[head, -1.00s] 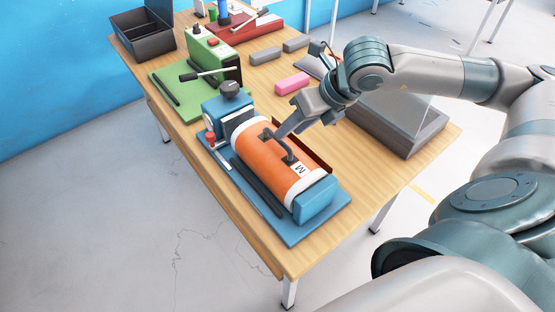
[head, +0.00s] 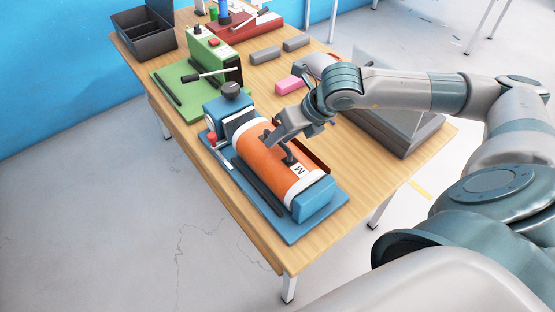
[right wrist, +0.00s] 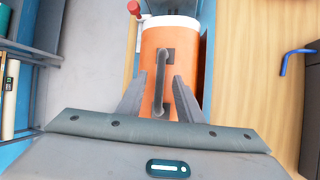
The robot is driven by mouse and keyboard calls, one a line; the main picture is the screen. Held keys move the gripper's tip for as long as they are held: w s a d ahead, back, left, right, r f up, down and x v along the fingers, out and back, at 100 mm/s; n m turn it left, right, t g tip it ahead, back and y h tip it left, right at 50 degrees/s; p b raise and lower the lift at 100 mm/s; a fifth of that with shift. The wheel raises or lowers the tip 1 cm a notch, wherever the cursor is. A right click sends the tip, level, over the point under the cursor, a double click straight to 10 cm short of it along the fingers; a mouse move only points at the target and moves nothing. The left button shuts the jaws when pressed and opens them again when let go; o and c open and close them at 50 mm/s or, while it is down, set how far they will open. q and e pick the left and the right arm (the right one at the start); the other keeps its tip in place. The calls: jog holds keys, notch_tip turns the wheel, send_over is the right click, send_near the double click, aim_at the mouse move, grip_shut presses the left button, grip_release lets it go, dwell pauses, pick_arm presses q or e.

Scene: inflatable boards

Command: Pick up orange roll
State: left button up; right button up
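The orange roll (head: 268,158) lies in a blue machine (head: 318,203) on the table. It has white end bands, a dark handle (head: 290,156) on top and a label marked M. My right gripper (head: 276,140) is just above the roll at the handle. In the right wrist view the gripper (right wrist: 159,88) is open, one finger on each side of the handle (right wrist: 160,75), which runs between them along the orange roll (right wrist: 177,40). Whether the fingers touch the handle is unclear. My left gripper is not in view.
A green machine (head: 212,52) and a red one (head: 243,28) stand farther back. A black bin (head: 150,42) is at the far left corner. Pink (head: 289,85) and grey (head: 265,55) blocks lie on the table (head: 225,175). A grey case (head: 400,135) is at the right.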

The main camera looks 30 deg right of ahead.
grip_shut()
dwell(1.5)
